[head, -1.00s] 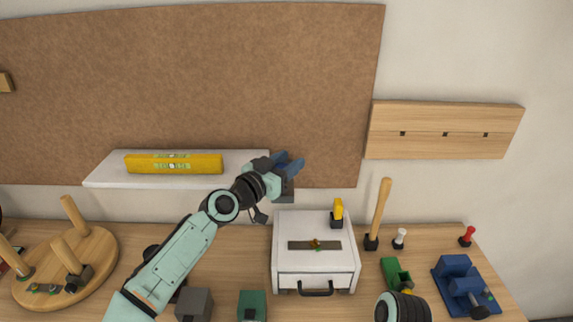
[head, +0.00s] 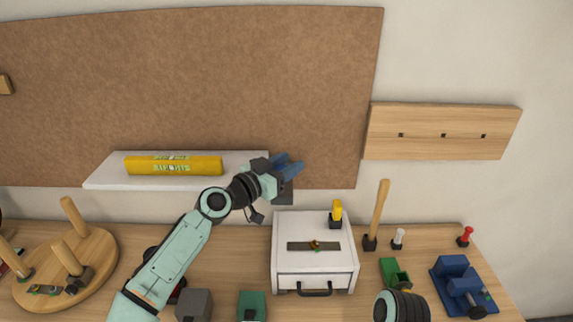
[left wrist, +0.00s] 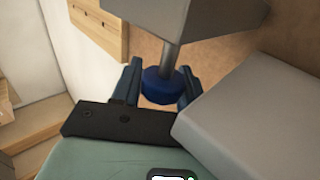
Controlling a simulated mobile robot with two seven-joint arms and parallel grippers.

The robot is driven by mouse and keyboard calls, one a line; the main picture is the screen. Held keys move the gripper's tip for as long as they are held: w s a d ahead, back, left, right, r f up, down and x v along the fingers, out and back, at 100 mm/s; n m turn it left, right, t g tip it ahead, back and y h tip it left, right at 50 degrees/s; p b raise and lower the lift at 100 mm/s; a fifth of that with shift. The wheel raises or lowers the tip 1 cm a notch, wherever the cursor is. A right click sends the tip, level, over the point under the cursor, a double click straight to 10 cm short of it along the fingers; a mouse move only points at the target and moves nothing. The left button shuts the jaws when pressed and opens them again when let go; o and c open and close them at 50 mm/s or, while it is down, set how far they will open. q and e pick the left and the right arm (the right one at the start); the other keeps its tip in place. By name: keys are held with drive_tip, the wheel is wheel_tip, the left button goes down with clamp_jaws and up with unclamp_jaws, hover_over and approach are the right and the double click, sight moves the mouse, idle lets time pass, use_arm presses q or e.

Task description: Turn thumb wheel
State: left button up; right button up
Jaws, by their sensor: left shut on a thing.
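A blue thumb wheel (left wrist: 160,88) sits on the end of a grey metal shaft (left wrist: 171,56) in the left wrist view. The shaft comes out of a grey block (left wrist: 200,18). My left gripper (left wrist: 159,86) has one blue finger on each side of the wheel and is shut on it. In the head view my left gripper (head: 290,166) is at the right end of the white shelf, in front of the brown board; the wheel cannot be made out there. My right gripper is out of view.
A white shelf (head: 105,172) carries a yellow level (head: 174,166). Below, the workbench (head: 232,238) holds a white drawer box (head: 315,262), a round wooden stand (head: 98,250), a wooden-handled tool (head: 378,214) and a blue vise (head: 457,281).

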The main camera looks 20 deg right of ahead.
use_arm(q)
drive_tip(key=shift+d+f, duration=0.15)
drive_tip(key=shift+f, duration=0.4)
drive_tip(key=o, duration=1)
drive_tip(key=shift+r, duration=0.15)
drive_tip(key=b+v, duration=0.4)
drive_tip(key=v, duration=0.3)
drive_tip(key=shift+w, duration=0.15)
drive_tip(key=shift+b+v, duration=1.05)
drive_tip(key=shift+v, duration=2.15)
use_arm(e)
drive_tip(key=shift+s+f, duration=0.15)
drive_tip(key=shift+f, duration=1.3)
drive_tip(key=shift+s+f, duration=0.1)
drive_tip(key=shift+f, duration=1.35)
